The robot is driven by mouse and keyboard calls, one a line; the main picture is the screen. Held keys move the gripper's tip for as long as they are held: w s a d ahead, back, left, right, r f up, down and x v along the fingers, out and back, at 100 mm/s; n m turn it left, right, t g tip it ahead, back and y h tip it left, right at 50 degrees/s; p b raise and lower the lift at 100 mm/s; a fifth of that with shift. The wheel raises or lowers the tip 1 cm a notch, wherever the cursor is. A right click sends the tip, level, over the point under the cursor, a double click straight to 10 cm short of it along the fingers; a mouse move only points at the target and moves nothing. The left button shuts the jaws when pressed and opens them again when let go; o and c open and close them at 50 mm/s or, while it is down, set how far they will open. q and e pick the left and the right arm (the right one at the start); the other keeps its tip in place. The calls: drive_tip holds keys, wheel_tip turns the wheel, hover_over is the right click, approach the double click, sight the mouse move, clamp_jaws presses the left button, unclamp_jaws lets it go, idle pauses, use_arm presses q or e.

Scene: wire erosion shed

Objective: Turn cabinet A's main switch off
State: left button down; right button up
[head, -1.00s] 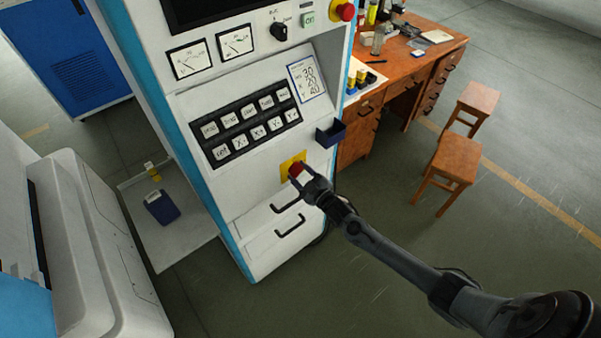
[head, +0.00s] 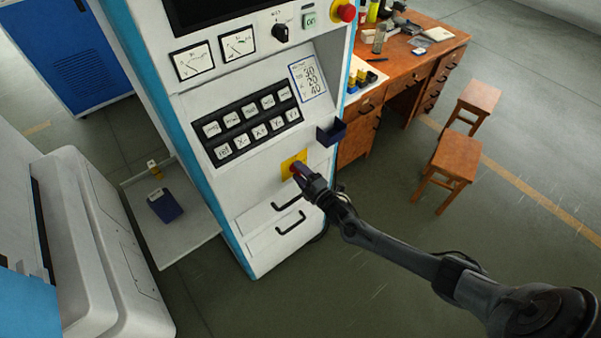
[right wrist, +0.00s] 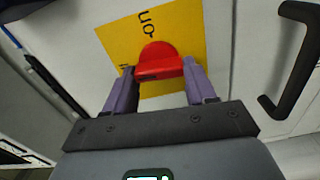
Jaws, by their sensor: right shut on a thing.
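Cabinet A's main switch is a red rotary handle (right wrist: 158,62) on a yellow plate (right wrist: 185,25), low on the front of the white and blue cabinet (head: 262,172). In the head view the yellow plate (head: 288,161) shows just beyond my right gripper (head: 301,174). In the right wrist view the two purple-grey fingers of the gripper (right wrist: 160,82) are shut on the red handle, one on each side. Black "on" lettering shows upside down on the plate; another mark is partly hidden by the left finger. My left gripper is out of view.
Two black drawer handles (head: 290,222) stick out just below the switch. A small dark blue bin (head: 331,133) juts out at its upper right. A keypad (head: 250,130) is above left. A wooden desk (head: 420,60) and stools (head: 447,167) stand to the right.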

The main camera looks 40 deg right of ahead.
drive_tip(key=shift+n, duration=0.5)
drive_tip(key=o, duration=1)
drive_tip(key=shift+o, duration=0.2)
drive_tip(key=s+p, duration=0.1)
drive_tip(key=s, duration=0.9)
drive_tip(key=shift+s, duration=0.4)
drive_tip(key=shift+f, duration=0.1)
